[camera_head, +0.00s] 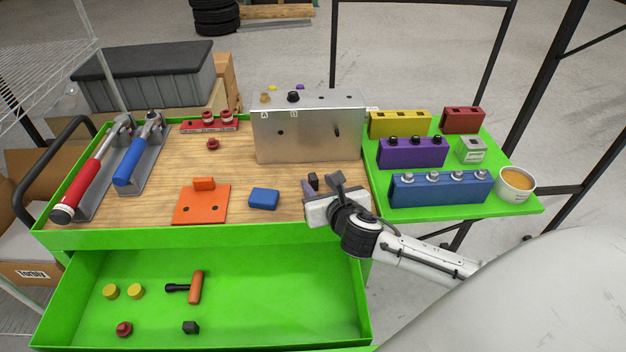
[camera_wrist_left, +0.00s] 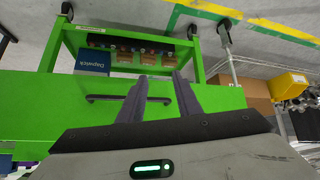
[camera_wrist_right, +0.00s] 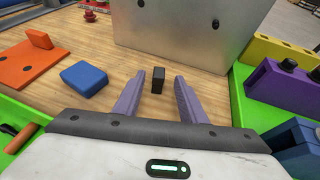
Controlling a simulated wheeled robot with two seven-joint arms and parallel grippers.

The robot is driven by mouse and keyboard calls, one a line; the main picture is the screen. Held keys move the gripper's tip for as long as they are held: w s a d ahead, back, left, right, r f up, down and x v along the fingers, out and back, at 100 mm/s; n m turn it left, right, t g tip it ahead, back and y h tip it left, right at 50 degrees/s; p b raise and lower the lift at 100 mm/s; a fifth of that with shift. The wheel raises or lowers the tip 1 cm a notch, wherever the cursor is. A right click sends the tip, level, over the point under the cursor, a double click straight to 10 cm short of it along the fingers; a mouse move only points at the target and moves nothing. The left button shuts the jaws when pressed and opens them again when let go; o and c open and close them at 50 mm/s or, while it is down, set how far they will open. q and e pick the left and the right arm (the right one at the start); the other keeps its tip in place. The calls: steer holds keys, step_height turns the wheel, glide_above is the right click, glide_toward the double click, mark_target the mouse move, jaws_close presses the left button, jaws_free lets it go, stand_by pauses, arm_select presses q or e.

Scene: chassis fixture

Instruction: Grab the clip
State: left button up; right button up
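A small black upright block, which I take for the clip, stands on the wooden top (camera_head: 313,180); it also shows in the right wrist view (camera_wrist_right: 158,81). My right gripper (camera_head: 320,186) is open just above the worktop's right front part. In the right wrist view its two purple fingers (camera_wrist_right: 158,77) are spread, with the black block seen between their tips and no visible contact. My left gripper (camera_wrist_left: 159,76) is open and empty in front of the green cart, seen only in the left wrist view. It is outside the head view.
A metal plate box (camera_head: 308,138) stands behind the black block. A blue block (camera_head: 264,198) and an orange bracket (camera_head: 202,207) lie to its left. A blue holder (camera_head: 440,190) is on the green side shelf. The open drawer (camera_head: 270,300) holds small parts, including another black piece (camera_head: 190,327).

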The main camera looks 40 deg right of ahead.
mark_target(315, 181)
steer(key=x, duration=0.3)
steer(key=shift+w, duration=0.3)
jaws_close()
steer(key=shift+r, duration=0.1)
